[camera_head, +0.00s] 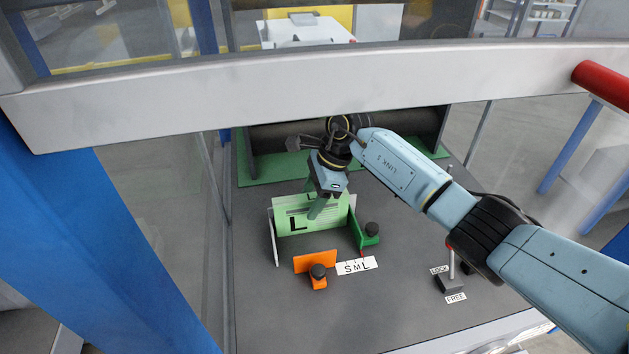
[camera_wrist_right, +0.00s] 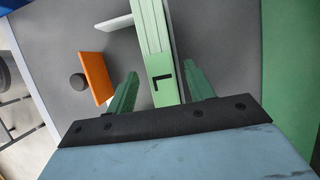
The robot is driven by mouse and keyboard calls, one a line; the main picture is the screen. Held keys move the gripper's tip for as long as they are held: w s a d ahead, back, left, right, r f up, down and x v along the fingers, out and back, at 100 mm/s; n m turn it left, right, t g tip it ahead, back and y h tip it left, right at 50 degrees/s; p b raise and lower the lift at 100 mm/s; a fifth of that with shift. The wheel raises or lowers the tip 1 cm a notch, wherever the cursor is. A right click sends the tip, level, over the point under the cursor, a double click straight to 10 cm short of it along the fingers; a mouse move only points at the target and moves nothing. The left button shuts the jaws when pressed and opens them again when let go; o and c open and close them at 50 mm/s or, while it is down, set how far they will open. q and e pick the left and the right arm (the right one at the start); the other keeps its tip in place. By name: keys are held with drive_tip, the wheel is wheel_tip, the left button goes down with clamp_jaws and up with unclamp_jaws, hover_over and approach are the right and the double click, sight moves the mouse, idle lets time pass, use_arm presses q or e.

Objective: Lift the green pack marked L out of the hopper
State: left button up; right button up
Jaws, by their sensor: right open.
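The green pack marked L (camera_head: 292,226) stands upright in the hopper, its face with the black L towards the head camera. The hopper shows as a white side plate (camera_head: 272,238) at left, a green plate with a black knob (camera_head: 369,235) at right, and an orange plate (camera_head: 313,262) in front. My right gripper (camera_head: 316,212) is open over the pack's top, pointing down. In the right wrist view the pack's narrow edge with an L (camera_wrist_right: 161,82) lies between the two open green fingers (camera_wrist_right: 163,74), with gaps visible on both sides. My left gripper is out of view.
A lever (camera_head: 451,279) with LOCK and FREE labels stands to the right. A dark roller (camera_head: 285,135) lies behind, and a grey beam (camera_head: 250,72) crosses above. The grey deck front is mostly clear.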

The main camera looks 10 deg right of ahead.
drive_tip(key=c, duration=0.3)
clamp_jaws()
drive_tip(key=shift+r, duration=0.15)
drive_tip(key=shift+r, duration=0.2)
drive_tip(key=shift+r+p, duration=0.8)
drive_tip(key=shift+r, duration=0.2)
drive_tip(key=shift+r+p, duration=1.75)
drive_tip(key=shift+r, duration=1.25)
